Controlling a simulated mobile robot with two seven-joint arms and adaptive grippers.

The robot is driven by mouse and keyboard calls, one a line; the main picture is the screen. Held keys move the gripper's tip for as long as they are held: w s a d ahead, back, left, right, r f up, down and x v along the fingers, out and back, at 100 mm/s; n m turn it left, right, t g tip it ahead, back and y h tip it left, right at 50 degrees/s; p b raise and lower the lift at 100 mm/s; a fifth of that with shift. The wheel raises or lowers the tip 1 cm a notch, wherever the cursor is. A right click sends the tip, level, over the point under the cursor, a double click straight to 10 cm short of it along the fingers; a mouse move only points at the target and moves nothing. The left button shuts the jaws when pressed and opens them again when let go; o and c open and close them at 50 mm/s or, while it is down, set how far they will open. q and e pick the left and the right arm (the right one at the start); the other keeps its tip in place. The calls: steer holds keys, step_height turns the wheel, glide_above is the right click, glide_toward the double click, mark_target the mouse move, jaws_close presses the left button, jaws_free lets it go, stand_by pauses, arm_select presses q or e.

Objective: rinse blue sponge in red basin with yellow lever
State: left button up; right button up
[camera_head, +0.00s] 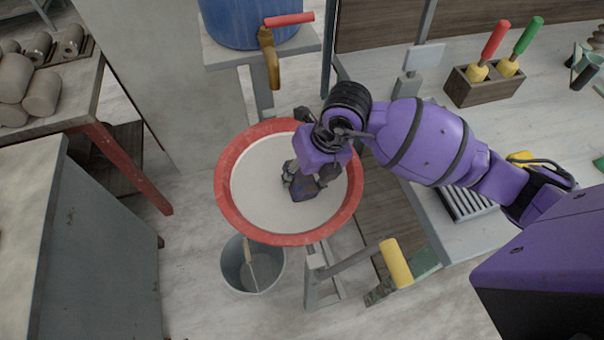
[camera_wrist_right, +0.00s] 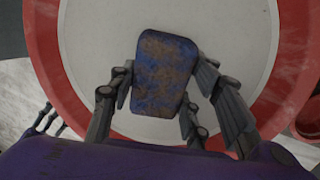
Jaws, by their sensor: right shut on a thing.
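The red basin (camera_head: 231,206) has a red rim and a pale, whitish inside. My right gripper (camera_head: 305,185) is over the inside of the basin and is shut on the blue sponge (camera_head: 303,187). In the right wrist view the sponge (camera_wrist_right: 164,75) is blue with brown clay-like smears, held between the fingers, with the pale basin inside behind it. I cannot tell whether the sponge touches the basin. The yellow lever (camera_head: 396,262) stands below and to the right of the basin, apart from my gripper. My left gripper is not in view.
A blue barrel (camera_head: 240,25) with a brass tap (camera_head: 268,55) and red handle stands behind the basin. A grey bucket (camera_head: 240,272) is on the floor below the basin. A wooden holder (camera_head: 482,88) with red- and green-handled tools is on the right bench. A grey cabinet (camera_head: 75,250) stands left.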

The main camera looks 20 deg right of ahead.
steer(key=shift+w+d, duration=0.2)
steer(key=shift+w+d, duration=0.1)
steer(key=shift+w, duration=0.05)
stand_by(0.3)
steer(key=shift+s+a, duration=0.3)
steer(key=shift+s, duration=0.05)
stand_by(0.4)
steer(key=shift+w+d, duration=0.1)
steer(key=shift+w+d, duration=0.25)
steer(key=shift+p, duration=0.3)
